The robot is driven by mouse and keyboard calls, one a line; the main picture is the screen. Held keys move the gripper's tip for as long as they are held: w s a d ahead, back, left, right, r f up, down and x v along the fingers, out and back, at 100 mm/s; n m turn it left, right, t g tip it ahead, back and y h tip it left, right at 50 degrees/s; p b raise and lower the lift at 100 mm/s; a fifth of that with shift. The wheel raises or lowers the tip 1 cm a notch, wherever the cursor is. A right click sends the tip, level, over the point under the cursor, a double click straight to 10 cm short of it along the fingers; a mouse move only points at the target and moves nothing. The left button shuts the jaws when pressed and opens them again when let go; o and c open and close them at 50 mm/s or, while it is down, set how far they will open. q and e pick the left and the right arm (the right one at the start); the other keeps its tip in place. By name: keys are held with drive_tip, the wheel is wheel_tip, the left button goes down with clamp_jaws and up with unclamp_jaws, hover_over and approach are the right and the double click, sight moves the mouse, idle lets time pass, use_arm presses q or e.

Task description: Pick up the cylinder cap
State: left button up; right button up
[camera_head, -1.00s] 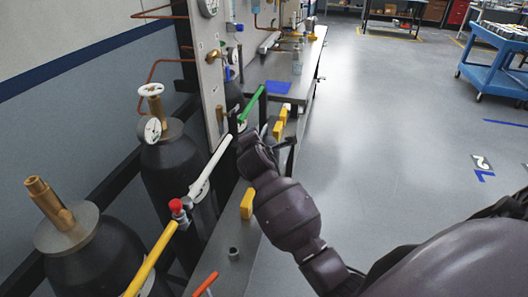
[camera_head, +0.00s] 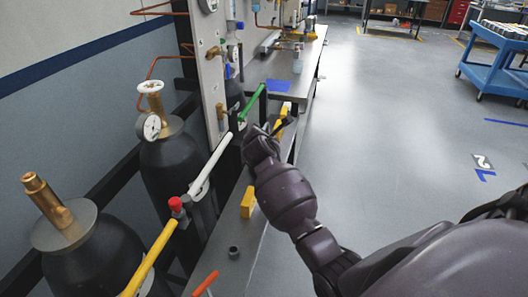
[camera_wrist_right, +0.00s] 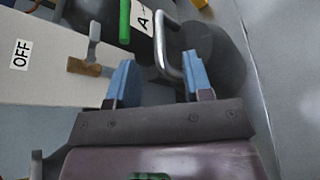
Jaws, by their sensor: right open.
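My right gripper (camera_head: 284,126) is at the end of the dark arm, beside the colored handles and above the bench ledge. In the right wrist view its two blue fingertips (camera_wrist_right: 160,78) are apart, with nothing gripped between them. A small dark round piece (camera_head: 234,252) stands on the ledge near the front; it may be the cylinder cap, but I cannot be sure. A dark rounded body (camera_wrist_right: 218,55) lies beyond the fingers in the wrist view, behind a bent metal bar (camera_wrist_right: 168,55). My left gripper is not in view.
Gas cylinders with brass valves (camera_head: 50,200) stand at the left. Green (camera_head: 253,103), white (camera_head: 212,165) and yellow (camera_head: 150,258) bars run along the ledge. Yellow blocks (camera_head: 248,202) sit on its edge. The floor at the right is open, with a blue cart (camera_head: 492,68) farther back.

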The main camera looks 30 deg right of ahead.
drive_tip(key=b+x, duration=0.1)
drive_tip(key=x, duration=0.4)
drive_tip(key=shift+s+d+r, duration=0.1)
drive_tip(key=shift+d+r, duration=0.05)
drive_tip(key=shift+r, duration=0.05)
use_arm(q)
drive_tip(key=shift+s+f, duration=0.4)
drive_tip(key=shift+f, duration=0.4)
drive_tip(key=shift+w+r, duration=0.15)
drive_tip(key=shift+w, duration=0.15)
use_arm(e)
clamp_jaws()
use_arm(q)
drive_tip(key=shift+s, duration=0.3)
use_arm(e)
drive_tip(key=shift+r, duration=0.1)
